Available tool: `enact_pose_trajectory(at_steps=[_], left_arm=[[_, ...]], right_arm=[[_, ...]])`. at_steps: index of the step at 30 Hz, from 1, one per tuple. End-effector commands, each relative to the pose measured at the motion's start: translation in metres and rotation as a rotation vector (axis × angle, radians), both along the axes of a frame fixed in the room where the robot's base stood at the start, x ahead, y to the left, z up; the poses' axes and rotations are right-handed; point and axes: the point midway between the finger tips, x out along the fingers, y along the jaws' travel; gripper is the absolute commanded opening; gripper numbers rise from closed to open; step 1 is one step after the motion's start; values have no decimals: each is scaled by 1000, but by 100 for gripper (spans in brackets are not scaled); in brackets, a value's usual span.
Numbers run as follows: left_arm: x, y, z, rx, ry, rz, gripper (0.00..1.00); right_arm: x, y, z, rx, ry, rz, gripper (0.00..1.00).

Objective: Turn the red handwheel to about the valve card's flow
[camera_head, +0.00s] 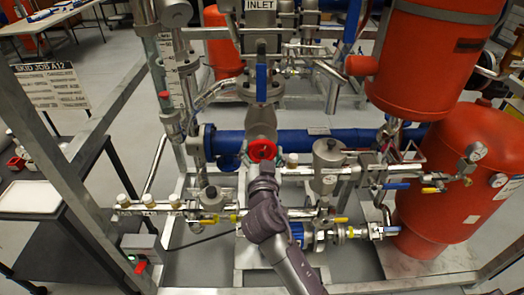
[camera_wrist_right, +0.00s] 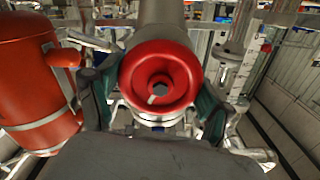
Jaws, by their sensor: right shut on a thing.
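The red handwheel (camera_head: 262,150) sits in the middle of the head view, on a grey valve body in front of the blue pipe. In the right wrist view the handwheel (camera_wrist_right: 138,62) faces the camera, with a short pale mark just below left of its hub. My right gripper (camera_head: 261,160) is shut on the handwheel, with a finger on each side of its rim; the fingers also show in the wrist view (camera_wrist_right: 158,95). A board headed "SKID JOB A12" (camera_head: 52,86) stands at the left; its small text is unreadable. My left gripper is not in view.
A scaled sight tube (camera_head: 174,72) stands left of the wheel. Blue pipe (camera_head: 330,139), small valves and a grey canister (camera_head: 328,160) crowd the right. Red tanks (camera_head: 462,190) stand further right. Grey frame posts (camera_head: 50,165) cross the left. A white tray (camera_head: 30,197) lies at far left.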

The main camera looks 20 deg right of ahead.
Motion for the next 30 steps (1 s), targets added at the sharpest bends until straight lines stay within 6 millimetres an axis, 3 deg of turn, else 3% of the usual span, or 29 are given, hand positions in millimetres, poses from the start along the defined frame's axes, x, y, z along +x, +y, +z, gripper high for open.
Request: enact_pose_trajectory(at_steps=[14,30], left_arm=[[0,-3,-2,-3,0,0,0],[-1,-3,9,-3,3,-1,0]], right_arm=[[0,0,1,-392,111,-2,45],[1,1,3,-886,251,-3,45]])
